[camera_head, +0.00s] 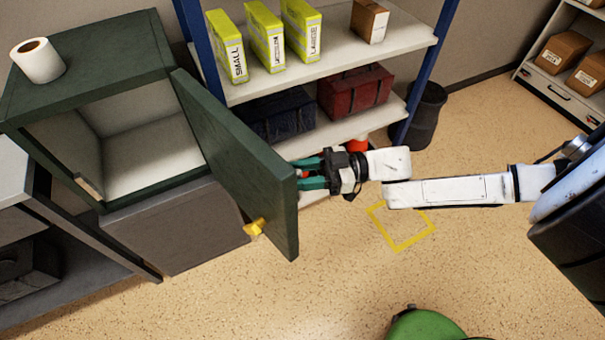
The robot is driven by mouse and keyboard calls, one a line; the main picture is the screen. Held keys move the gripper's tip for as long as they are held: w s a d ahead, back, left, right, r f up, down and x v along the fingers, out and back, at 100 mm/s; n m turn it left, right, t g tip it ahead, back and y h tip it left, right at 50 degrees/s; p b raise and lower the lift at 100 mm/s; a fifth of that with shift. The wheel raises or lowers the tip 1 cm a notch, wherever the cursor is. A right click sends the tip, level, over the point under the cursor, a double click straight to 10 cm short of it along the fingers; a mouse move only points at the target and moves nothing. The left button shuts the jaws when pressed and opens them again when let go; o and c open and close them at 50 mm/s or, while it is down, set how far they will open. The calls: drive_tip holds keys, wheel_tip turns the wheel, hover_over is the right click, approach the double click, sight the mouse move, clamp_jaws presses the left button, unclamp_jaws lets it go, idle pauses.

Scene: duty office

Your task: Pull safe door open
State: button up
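The dark green safe (90,70) stands at the left on a grey base, and its pale interior is empty where I can see it. Its safe door (240,160) hangs on the right side of the opening and stands wide open, swung out toward the front. A yellow handle (254,227) sits low near the door's free edge, on the left face. My gripper (300,175) is on the right side of the door, close to its edge, with teal fingers spread apart. The fingertips are at or just behind the door's edge; I cannot tell whether they touch it.
A shelf unit (330,55) with blue posts stands behind, holding yellow boxes (265,35), a red case (355,90) and a dark blue case (278,115). A black bin (428,115) is beside it. A green round object (425,326) is at the bottom.

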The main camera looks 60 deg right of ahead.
drive_tip(key=shift+s, duration=0.1)
idle(0.4)
drive_tip(key=b+v, duration=0.1)
drive_tip(key=v, duration=0.9)
drive_tip(key=shift+s+d, duration=0.2)
drive_tip(key=shift+s, duration=0.1)
